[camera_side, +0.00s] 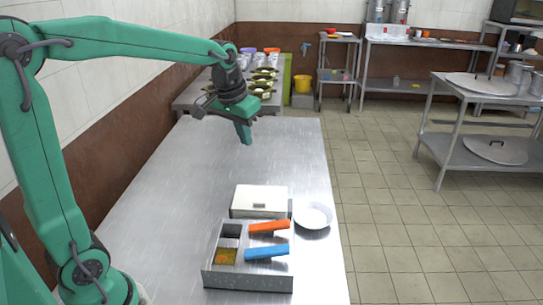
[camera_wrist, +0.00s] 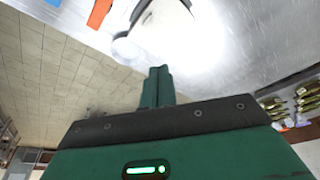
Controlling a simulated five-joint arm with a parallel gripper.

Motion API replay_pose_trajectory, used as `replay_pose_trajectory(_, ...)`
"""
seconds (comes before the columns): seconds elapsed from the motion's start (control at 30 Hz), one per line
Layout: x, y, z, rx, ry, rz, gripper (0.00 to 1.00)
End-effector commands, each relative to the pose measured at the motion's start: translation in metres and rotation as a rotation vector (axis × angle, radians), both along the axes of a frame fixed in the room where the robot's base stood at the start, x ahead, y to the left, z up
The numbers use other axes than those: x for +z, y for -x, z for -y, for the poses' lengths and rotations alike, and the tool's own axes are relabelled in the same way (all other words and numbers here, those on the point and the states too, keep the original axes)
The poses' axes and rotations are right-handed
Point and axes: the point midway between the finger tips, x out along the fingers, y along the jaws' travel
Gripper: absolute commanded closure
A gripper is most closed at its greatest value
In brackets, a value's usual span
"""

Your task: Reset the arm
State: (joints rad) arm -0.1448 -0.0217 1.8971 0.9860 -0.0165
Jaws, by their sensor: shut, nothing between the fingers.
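My gripper (camera_side: 247,139) is green and hangs pointing down above the far part of the steel table (camera_side: 170,187). It is clear of the tabletop. In the wrist view its two fingers (camera_wrist: 158,72) are pressed together with nothing between them. My green arm reaches in from the left side of the side view.
A metal tray (camera_side: 211,272) holds orange (camera_side: 268,227) and blue (camera_side: 266,252) blocks near the table's front. The table's left and far parts are clear.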

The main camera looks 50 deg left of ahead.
Motion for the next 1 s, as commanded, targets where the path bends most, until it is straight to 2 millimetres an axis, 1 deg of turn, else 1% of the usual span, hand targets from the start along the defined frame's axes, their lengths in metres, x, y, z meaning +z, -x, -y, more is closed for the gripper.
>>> replay_pose_trajectory(0.03, 0.005, 0.011, 0.005, -0.009, -0.002, 0.015, 1.00)
replay_pose_trajectory(0.2, 0.013, 0.045, 0.019, -0.038, -0.008, 0.053, 1.00)
replay_pose_trajectory(0.47, 0.014, 0.096, 0.037, -0.080, -0.015, 0.107, 1.00)
replay_pose_trajectory(0.7, 0.005, 0.141, 0.050, -0.120, -0.019, 0.160, 1.00)
replay_pose_trajectory(0.8, 0.000, 0.156, 0.054, -0.136, -0.020, 0.179, 1.00)
replay_pose_trajectory(0.9, -0.006, 0.169, 0.056, -0.147, -0.021, 0.195, 1.00)
replay_pose_trajectory(1.0, -0.011, 0.177, 0.058, -0.155, -0.022, 0.205, 1.00)
